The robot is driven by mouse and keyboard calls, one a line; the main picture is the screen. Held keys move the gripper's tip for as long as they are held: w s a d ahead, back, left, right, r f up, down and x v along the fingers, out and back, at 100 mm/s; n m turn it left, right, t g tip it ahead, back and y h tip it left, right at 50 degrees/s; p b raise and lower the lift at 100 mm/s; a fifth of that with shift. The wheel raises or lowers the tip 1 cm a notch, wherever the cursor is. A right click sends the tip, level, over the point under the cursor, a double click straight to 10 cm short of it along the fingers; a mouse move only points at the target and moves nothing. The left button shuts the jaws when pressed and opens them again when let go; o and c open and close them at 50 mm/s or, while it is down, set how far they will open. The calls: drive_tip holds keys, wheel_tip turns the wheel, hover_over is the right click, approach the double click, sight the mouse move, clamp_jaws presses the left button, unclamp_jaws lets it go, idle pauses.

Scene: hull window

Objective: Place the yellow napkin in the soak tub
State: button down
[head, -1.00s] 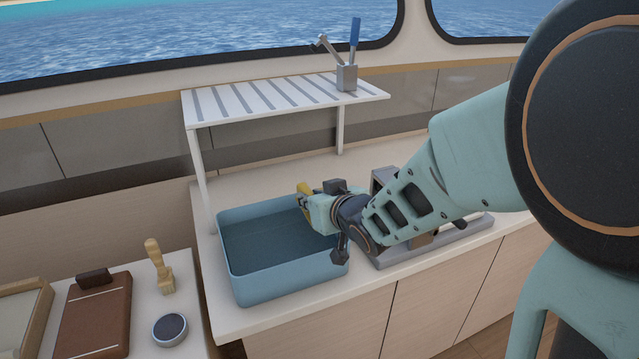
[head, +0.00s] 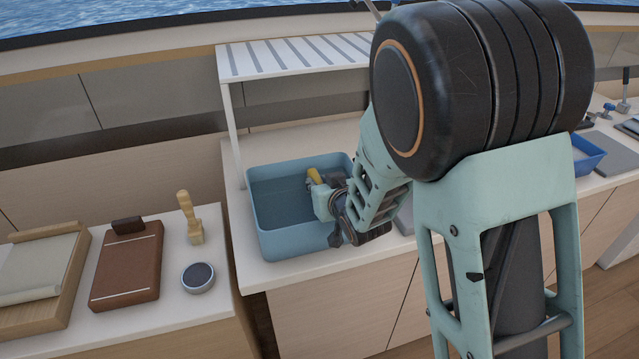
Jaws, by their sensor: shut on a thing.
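The soak tub (head: 284,245) is a blue open-topped box with dark contents, standing on the counter below a slatted rack. My gripper (head: 314,184) is over the right part of the tub, by its right rim. It is shut on the yellow napkin (head: 314,176), of which only a small yellow piece shows at the fingers. The rest of the napkin is hidden by the gripper. I cannot tell whether the napkin touches the tub's contents.
A white striped rack (head: 295,60) stands over the back of the counter. On the left counter are a brown leather case (head: 127,268), a wooden-handled brush (head: 190,218), a round tin (head: 198,277) and a wooden tray (head: 40,318). A blue bin (head: 588,157) stands far right.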

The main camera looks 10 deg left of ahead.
drive_tip(key=shift+f+b, duration=0.3)
drive_tip(key=shift+b, duration=0.15)
drive_tip(key=shift+s+d+f+b, duration=0.1)
drive_tip(key=shift+f+b, duration=0.25)
drive_tip(key=shift+b, duration=0.1)
drive_tip(key=c, duration=2)
unclamp_jaws()
drive_tip(key=shift+o, duration=1.2)
drive_tip(key=shift+s+f, duration=0.15)
drive_tip(key=shift+f, duration=0.05)
drive_tip(key=shift+r, duration=0.1)
drive_tip(key=shift+r+p, duration=0.5)
drive_tip(key=shift+p, duration=0.5)
drive_tip(key=b+v, duration=0.1)
drive_tip(key=v, duration=1)
drive_tip(key=shift+d+r, duration=0.2)
drive_tip(key=shift+r, duration=0.3)
